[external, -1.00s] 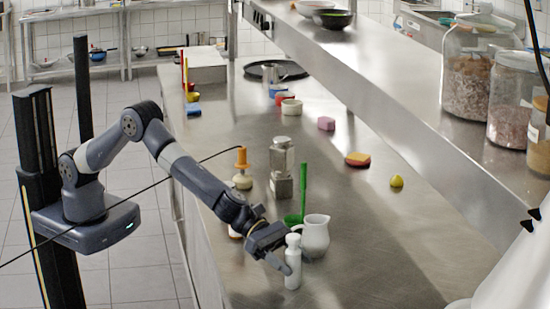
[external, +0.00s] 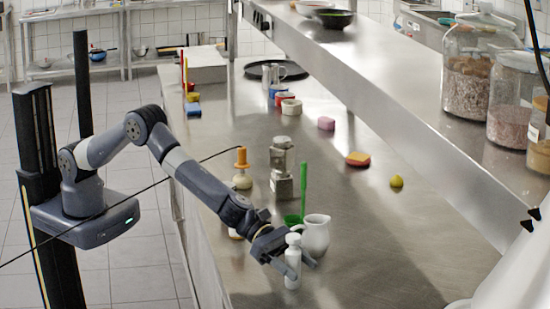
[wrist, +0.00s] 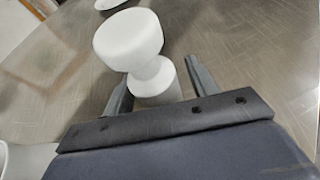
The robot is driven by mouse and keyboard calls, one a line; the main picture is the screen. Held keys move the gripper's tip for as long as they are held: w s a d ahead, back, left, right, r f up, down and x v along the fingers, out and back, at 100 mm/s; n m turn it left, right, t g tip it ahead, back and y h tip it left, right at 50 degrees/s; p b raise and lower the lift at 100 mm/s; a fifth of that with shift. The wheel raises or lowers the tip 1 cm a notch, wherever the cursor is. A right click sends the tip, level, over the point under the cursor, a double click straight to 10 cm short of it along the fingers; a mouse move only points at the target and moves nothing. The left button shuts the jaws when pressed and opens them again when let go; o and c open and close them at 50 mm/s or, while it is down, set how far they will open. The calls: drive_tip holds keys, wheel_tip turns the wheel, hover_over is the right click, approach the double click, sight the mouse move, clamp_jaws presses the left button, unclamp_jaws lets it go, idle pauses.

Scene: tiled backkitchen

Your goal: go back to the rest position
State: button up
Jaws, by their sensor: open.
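My gripper (external: 303,270) is open at the end of my arm, low over the steel counter. A white bottle-like object with a round knob top (external: 292,262) stands upright on the counter at the gripper. In the wrist view the white object (wrist: 130,40) rises between my two spread fingers (wrist: 157,83), with a gap on each side.
A white jug (external: 315,236) stands just behind the gripper. A green cup with a tall handle (external: 303,190), a steel grinder-like item (external: 281,170) and an orange-topped item (external: 242,170) stand close by. The steel shelf (external: 400,110) overhangs the right. The front counter (external: 370,270) is clear.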

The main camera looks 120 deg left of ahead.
sight(297, 237)
drive_tip(key=shift+b+v, duration=1.4)
drive_tip(key=shift+b, duration=0.1)
drive_tip(key=b+v, duration=0.2)
drive_tip(key=v, duration=0.3)
drive_tip(key=shift+s, duration=0.1)
drive_tip(key=p+x, duration=0.3)
drive_tip(key=x, duration=0.2)
drive_tip(key=shift+w, duration=0.2)
drive_tip(key=p+x, duration=0.3)
drive_tip(key=shift+w+r, duration=0.1)
drive_tip(key=shift+r, duration=0.1)
wheel_tip(297, 237, up, 10)
drive_tip(key=p, duration=0.8)
drive_tip(key=shift+r+p, duration=0.1)
drive_tip(key=shift+p, duration=0.3)
drive_tip(key=shift+s+f+b, duration=0.4)
drive_tip(key=shift+f, duration=0.15)
drive_tip(key=shift+m+h, duration=0.4)
drive_tip(key=shift+h, duration=0.1)
drive_tip(key=shift+s+a+f+b, duration=0.1)
drive_tip(key=shift+s+a+f, duration=0.1)
drive_tip(key=shift+s, duration=0.5)
drive_tip(key=shift+s+a+f+b, duration=0.1)
drive_tip(key=shift+s+a+f, duration=0.1)
drive_tip(key=shift+s, duration=0.55)
drive_tip(key=shift+s+a+f+b, duration=0.1)
drive_tip(key=shift+s+a+f, duration=0.1)
drive_tip(key=shift+s, duration=0.5)
